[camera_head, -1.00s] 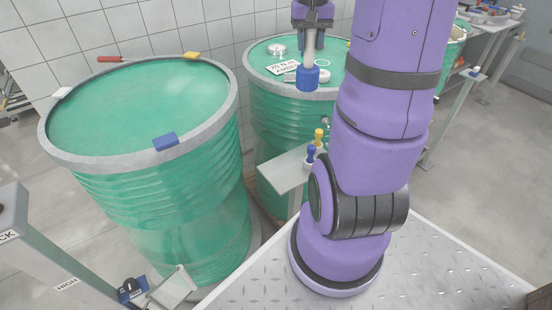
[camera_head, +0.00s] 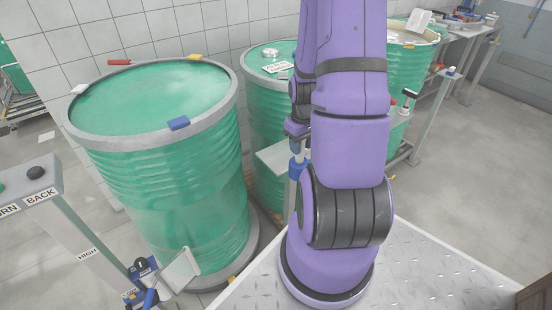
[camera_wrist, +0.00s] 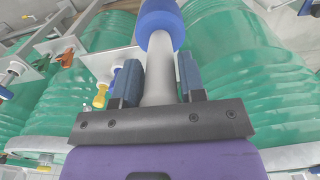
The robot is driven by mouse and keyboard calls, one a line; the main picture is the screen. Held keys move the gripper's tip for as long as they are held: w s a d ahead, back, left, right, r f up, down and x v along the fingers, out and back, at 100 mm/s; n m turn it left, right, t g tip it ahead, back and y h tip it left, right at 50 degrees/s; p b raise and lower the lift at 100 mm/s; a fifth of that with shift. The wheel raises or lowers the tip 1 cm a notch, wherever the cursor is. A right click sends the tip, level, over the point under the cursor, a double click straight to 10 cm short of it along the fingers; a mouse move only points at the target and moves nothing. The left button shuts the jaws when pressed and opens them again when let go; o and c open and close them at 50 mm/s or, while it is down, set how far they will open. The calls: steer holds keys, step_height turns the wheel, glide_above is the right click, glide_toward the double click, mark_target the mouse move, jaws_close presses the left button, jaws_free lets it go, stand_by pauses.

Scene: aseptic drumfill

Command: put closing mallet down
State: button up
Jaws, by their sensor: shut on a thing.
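The closing mallet, with a blue head (camera_head: 297,169) and a pale handle, hangs head down from my gripper (camera_head: 297,131). In the wrist view the mallet's blue head (camera_wrist: 160,20) is at the top centre. Its grey-white handle (camera_wrist: 160,75) runs between the two dark blue fingers of my gripper (camera_wrist: 160,82), which are shut on it. The mallet shows in front of or beside a small grey shelf (camera_head: 270,160); I cannot tell whether it touches. My arm hides part of the mallet and shelf in the head view.
A large green drum (camera_head: 160,160) with a grey ring and coloured clips stands left. A second green drum (camera_head: 262,105) stands behind the shelf. A yellow-handled tool (camera_wrist: 100,96) shows beside the mallet. A control post (camera_head: 30,180) stands front left. The floor at right is clear.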

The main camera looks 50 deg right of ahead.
steer(key=w+d+f, duration=0.2)
steer(key=w+d, duration=0.1)
steer(key=w, duration=0.4)
steer(key=w+d+f, duration=0.3)
steer(key=w, duration=0.4)
steer(key=shift+w+d, duration=0.2)
steer(key=shift+d, duration=0.05)
steer(key=shift+f, duration=0.15)
steer(key=o, duration=1)
